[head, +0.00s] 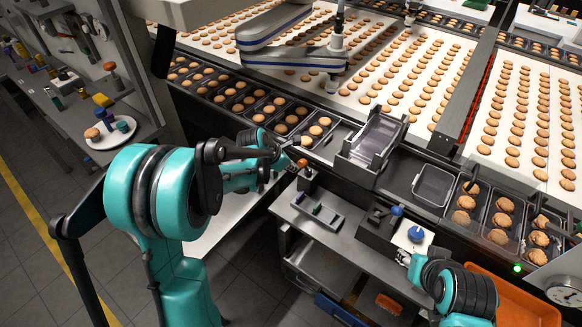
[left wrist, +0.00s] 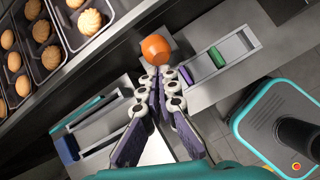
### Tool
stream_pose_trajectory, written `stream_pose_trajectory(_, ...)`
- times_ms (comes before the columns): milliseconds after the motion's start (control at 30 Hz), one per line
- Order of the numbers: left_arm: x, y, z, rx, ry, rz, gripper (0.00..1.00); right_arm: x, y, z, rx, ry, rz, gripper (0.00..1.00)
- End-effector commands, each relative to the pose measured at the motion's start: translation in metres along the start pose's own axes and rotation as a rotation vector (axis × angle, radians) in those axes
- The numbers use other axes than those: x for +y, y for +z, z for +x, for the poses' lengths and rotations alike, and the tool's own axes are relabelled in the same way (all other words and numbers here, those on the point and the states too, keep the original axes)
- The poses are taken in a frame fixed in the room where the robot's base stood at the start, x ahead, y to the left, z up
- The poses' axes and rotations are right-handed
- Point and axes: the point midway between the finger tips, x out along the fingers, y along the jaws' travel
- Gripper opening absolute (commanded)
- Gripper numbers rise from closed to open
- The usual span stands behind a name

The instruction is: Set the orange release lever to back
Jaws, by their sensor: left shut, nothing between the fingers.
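The orange release lever shows as a round orange knob (head: 301,163) at the front edge of the conveyor, left of the clear tray holder. In the left wrist view the knob (left wrist: 155,48) is just beyond my fingertips. My left gripper (head: 287,164) is shut and empty, its fingertips (left wrist: 154,76) at or very near the knob; I cannot tell whether they touch. The lever's shaft is hidden.
Black trays of biscuits (head: 262,112) line the conveyor behind the lever. A clear tray holder (head: 377,140) stands to its right. Below is a grey shelf with a small block (head: 317,208) carrying green and purple pieces. An orange crate (head: 510,300) is at lower right.

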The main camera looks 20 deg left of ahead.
Motion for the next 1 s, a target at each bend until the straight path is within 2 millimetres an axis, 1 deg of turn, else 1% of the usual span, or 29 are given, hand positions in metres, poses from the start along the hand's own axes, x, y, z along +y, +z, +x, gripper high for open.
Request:
stream_pose_trajectory(33, 0.001, 0.007, -0.003, 0.023, -0.011, 0.001, 0.00, 0.000, -0.004, -0.005, 0.000, 0.000, 0.000, 0.40)
stream_pose_trajectory(167, 0.006, 0.018, -0.004, 0.111, -0.044, -0.006, 0.00, 0.000, -0.011, -0.015, 0.000, 0.000, 0.000, 0.40)
stream_pose_trajectory(300, 0.011, 0.034, -0.003, 0.234, -0.091, -0.018, 0.00, 0.000, -0.018, -0.024, 0.000, 0.000, 0.000, 0.40)
stream_pose_trajectory(567, 0.022, 0.058, 0.005, 0.454, -0.173, -0.041, 0.00, 0.000, -0.024, -0.034, 0.000, 0.000, 0.000, 0.40)
stream_pose_trajectory(800, 0.030, 0.076, 0.018, 0.445, -0.170, -0.041, 0.00, 0.000, -0.027, -0.037, 0.000, 0.000, 0.000, 0.40)
stream_pose_trajectory(1000, 0.035, 0.087, 0.028, 0.444, -0.169, -0.041, 0.00, 0.000, -0.027, -0.038, 0.000, 0.000, 0.000, 0.40)
